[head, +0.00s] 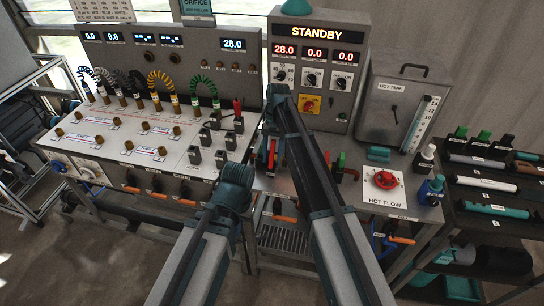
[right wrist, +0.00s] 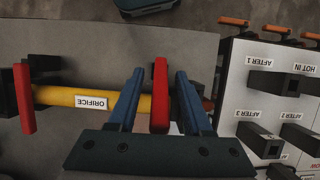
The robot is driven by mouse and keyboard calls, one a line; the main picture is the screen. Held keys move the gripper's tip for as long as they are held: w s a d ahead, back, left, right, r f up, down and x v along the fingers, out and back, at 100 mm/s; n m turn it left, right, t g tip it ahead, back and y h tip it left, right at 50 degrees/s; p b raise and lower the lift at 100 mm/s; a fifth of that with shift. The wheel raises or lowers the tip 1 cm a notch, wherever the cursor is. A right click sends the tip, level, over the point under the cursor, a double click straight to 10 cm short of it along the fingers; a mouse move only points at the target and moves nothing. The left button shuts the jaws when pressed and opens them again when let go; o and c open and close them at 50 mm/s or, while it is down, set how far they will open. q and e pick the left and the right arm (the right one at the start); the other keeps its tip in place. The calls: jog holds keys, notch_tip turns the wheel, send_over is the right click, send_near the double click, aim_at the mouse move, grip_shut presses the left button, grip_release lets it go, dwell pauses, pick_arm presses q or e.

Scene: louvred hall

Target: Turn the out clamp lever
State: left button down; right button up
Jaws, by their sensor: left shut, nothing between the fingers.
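A yellow tube (right wrist: 60,97) labelled ORIFICE lies between two red clamp levers in the right wrist view. One red lever (right wrist: 160,95) stands between the blue fingers of my right gripper (right wrist: 162,76), with a gap on each side. The fingers are open. The other red lever (right wrist: 24,97) is at the tube's left end in that view. No label tells which is the out clamp. In the head view a red lever (head: 271,155) shows beside my right arm, which hides much of the clamp. My left gripper (head: 235,180) is lower left, away from the levers, shut and empty.
The panel (head: 110,160) with several black tap blocks and coloured hoses stands left. A red HOT FLOW knob (head: 385,180) and a blue bottle (head: 431,190) are right. A dark rack (head: 500,165) of tubes stands far right. The STANDBY console (head: 316,60) is behind.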

pick_arm(q)
jog(key=shift+r, duration=0.15)
pick_arm(e)
jog(key=shift+r, duration=0.15)
pick_arm(q)
notch_tip(320, 180, up, 12)
jog(key=p, duration=1.2)
jog(key=shift+r+p, duration=0.25)
jog(key=shift+p, duration=0.15)
pick_arm(e)
jog(key=v, duration=1.3)
jog(key=shift+w+r, duration=0.2)
jog(key=shift+r, duration=0.05)
jog(key=shift+d, duration=0.15)
